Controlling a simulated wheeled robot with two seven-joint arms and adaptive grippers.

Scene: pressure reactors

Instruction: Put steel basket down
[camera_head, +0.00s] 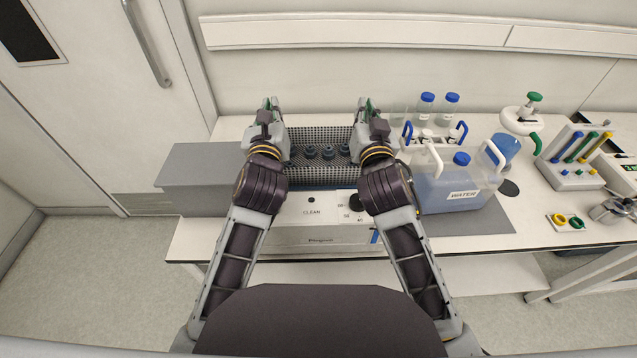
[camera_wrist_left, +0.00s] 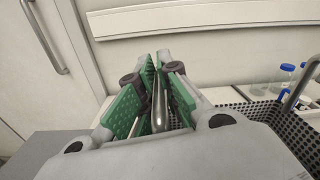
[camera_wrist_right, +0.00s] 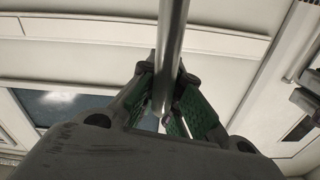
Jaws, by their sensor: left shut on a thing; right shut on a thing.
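The steel basket (camera_head: 318,174) is a dark perforated mesh box between my two grippers in the head view, with several dark round parts (camera_head: 327,152) in it. It is over or in the opening of the white bath unit (camera_head: 312,236) marked CLEAN; I cannot tell whether it rests on anything. My left gripper (camera_head: 270,104) is shut on a steel handle bar (camera_wrist_left: 158,100) at the basket's left end. My right gripper (camera_head: 367,105) is shut on the bar at the right end, which shows in the right wrist view (camera_wrist_right: 173,55). The basket's mesh also shows in the left wrist view (camera_wrist_left: 268,118).
A grey box (camera_head: 200,165) stands left of the bath. A water container (camera_head: 450,192) with a blue cap stands close on the right. Blue-capped bottles (camera_head: 425,106) stand behind it. A rack of coloured tools (camera_head: 573,172) is farther right. The wall is close behind.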

